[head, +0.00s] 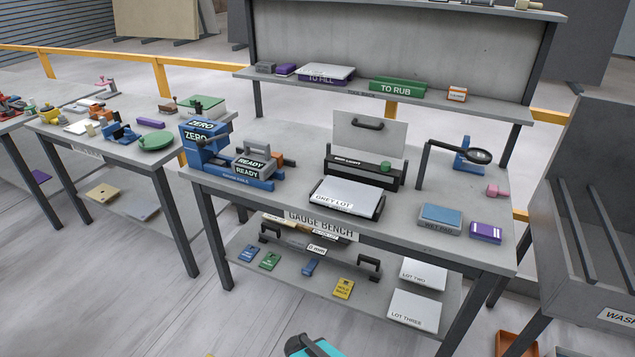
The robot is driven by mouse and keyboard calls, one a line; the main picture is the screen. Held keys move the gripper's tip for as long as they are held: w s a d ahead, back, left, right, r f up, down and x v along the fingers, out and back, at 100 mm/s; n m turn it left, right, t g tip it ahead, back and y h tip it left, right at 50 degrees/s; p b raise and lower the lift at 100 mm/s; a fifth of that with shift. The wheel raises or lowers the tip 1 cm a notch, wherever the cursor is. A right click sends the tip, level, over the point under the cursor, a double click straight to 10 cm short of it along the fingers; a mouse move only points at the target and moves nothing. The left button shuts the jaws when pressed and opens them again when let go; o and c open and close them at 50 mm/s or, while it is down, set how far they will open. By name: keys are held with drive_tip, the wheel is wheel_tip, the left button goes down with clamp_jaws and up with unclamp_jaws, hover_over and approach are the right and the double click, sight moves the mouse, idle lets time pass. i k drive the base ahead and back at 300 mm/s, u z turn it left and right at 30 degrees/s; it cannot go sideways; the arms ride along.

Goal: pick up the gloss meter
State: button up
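No label reading gloss meter can be made out. A grey boxy device with a dark handle and READY labels (252,162) sits at the left end of the gauge bench (295,195), on or against a blue base. It may be the gloss meter, but I cannot be sure. A blue block marked ZERO (200,143) stands directly left of it. A turquoise and dark part at the bottom edge looks like my own arm. My gripper's fingers are not in view.
A grey-lot plate (345,195), blue pad (440,216), purple box (485,232) and magnifier (478,156) occupy the bench. An upper shelf (350,85) overhangs its back. A cluttered table stands left, a grey wash unit (590,210) right.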

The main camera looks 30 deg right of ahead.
sight(252, 165)
drive_tip(key=u, duration=4.6)
drive_tip(key=i, duration=0.1)
drive_tip(key=z, duration=3)
drive_tip(key=i, duration=2.45)
drive_tip(key=z, duration=0.05)
